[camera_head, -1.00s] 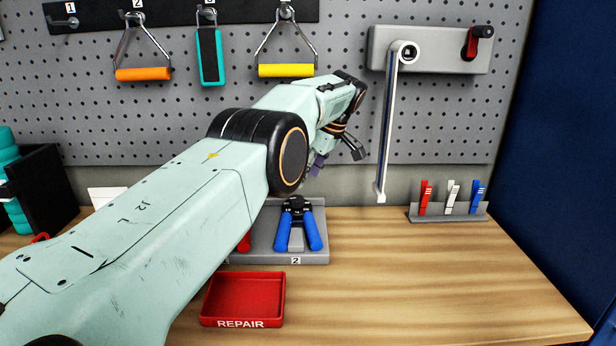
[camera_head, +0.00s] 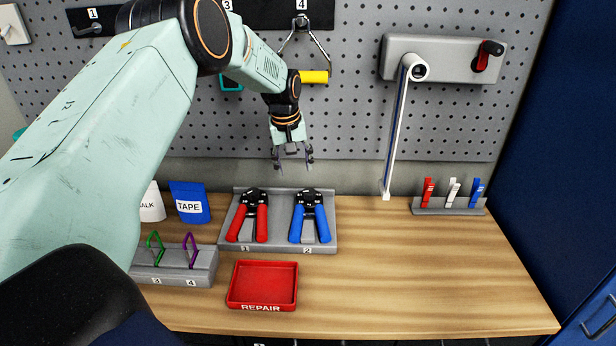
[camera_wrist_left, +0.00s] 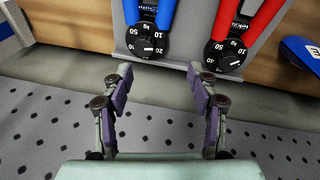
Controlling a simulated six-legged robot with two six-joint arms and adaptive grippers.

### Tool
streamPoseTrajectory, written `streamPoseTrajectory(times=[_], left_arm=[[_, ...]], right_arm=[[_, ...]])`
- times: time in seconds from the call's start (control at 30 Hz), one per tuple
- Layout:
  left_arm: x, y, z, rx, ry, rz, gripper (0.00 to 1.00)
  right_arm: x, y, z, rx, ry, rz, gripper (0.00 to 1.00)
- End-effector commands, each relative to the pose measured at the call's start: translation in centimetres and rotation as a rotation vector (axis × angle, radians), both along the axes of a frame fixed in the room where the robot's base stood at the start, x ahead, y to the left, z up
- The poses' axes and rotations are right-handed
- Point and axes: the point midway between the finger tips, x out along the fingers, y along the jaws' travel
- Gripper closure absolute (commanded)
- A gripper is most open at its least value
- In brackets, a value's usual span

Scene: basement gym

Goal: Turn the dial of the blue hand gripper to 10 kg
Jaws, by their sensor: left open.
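The blue hand gripper (camera_head: 320,222) stands in slot 2 of a grey holder (camera_head: 280,245) on the bench, its black dial end at the top. In the left wrist view its black dial (camera_wrist_left: 148,42) shows white numbers and a pale pointer mark aimed to the right; the number it marks is hard to read. My left gripper (camera_head: 293,164) is open and empty, pointing down above and behind the holder, apart from the blue hand gripper. Its fingers (camera_wrist_left: 161,78) also show in the left wrist view, short of the dial. My right gripper is out of view.
A red hand gripper (camera_head: 262,222) stands in slot 1, close beside the blue one. A red REPAIR tray (camera_head: 232,302) lies in front. A grey stand (camera_head: 205,272) with clips is at left. The pegboard (camera_head: 350,130) rises behind.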

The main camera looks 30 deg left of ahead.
Motion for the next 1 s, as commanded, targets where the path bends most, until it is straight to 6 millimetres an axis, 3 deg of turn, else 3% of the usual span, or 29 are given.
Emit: streamPoseTrajectory(times=[0.2,0.4,0.67,1.0], left_arm=[[-0.5,-1.5,-3.0,0.051,-0.101,-0.392,0.41],[1.0,-1.6,-3.1,0.164,-0.187,-0.646,0.41],[1.6,-1.4,-3.8,0.2,-0.192,-0.733,0.41],[3.4,-1.5,-8.3,0.201,-0.192,-0.732,0.41]], right_arm=[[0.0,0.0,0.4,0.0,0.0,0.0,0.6],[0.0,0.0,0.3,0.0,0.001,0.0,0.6],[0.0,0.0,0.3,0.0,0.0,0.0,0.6],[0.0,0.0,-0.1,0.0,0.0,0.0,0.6]])
